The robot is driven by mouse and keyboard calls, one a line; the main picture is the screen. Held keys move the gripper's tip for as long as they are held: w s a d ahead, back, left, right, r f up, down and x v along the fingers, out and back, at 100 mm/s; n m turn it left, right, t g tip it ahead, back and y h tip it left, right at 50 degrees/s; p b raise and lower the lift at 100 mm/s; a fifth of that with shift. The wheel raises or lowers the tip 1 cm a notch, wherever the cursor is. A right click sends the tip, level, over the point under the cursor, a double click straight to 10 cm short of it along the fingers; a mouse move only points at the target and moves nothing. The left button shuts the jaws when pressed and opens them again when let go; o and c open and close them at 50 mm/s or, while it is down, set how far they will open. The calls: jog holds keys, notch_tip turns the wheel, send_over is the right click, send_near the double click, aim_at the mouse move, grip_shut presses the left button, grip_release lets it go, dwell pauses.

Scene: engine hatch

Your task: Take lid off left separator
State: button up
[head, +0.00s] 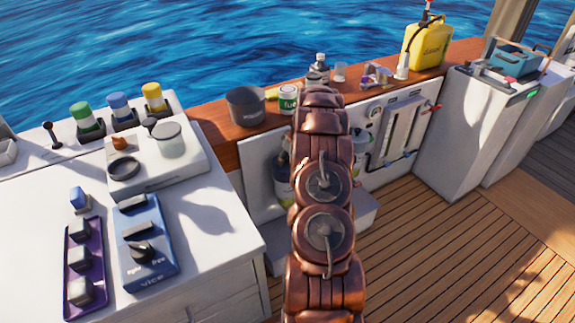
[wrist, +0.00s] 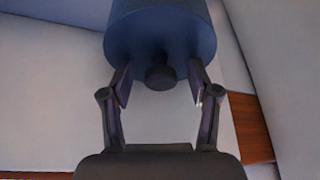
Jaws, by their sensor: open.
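In the wrist view a dark blue cylinder (wrist: 160,30) with a dark round knob (wrist: 160,77) at its near end fills the top middle. My gripper (wrist: 159,84) is open, one finger on each side of the knob, with gaps between fingers and knob. Whether the cylinder is the left separator or its lid I cannot tell. In the head view a dark, rounded vessel (head: 282,188) with a pale label, possibly a separator, shows in the white recess just left of my arm. My arm hides part of that recess and my gripper there.
A wooden ledge (head: 222,127) above the recess carries a dark pot (head: 245,107), a green-labelled can (head: 288,98) and a yellow jug (head: 427,45). A white counter (head: 205,215) stands left, a white cabinet (head: 485,110) right. The plank deck (head: 440,235) is clear.

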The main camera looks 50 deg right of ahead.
jog(key=shift+c, duration=0.4)
grip_shut()
jog(key=shift+r, duration=0.1)
jog(key=shift+r, duration=0.1)
